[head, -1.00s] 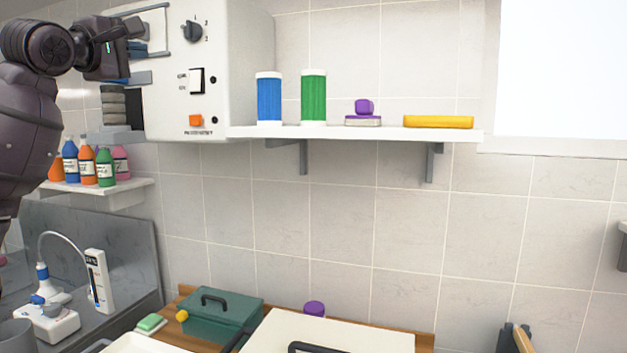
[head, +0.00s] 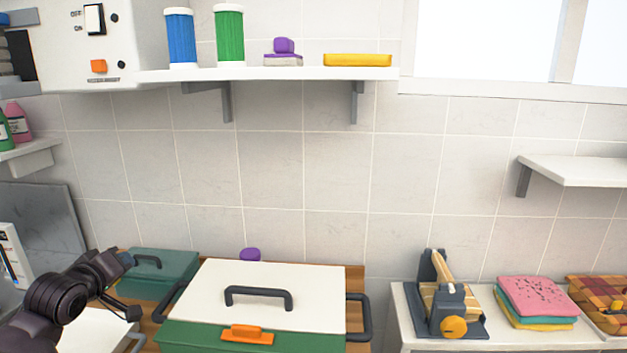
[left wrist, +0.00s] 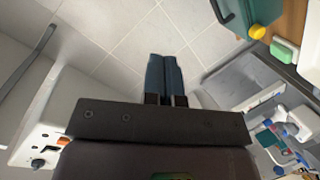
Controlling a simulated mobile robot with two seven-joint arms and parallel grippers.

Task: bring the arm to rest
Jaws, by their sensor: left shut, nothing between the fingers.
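My left arm comes in at the lower left of the head view. Its gripper (head: 128,283) is in front of a dark green toolbox (head: 165,262) with a dark handle. In the left wrist view the two fingers (left wrist: 164,62) lie side by side, shut, with nothing between them. A tiled wall shows beyond them. My right gripper is in neither view.
A large green box with a white lid (head: 310,283) stands right of my left gripper. A shelf (head: 260,74) on the wall holds canisters. A grey-blue device (head: 440,300) and folded towels (head: 537,297) sit at the right. The wall between is bare.

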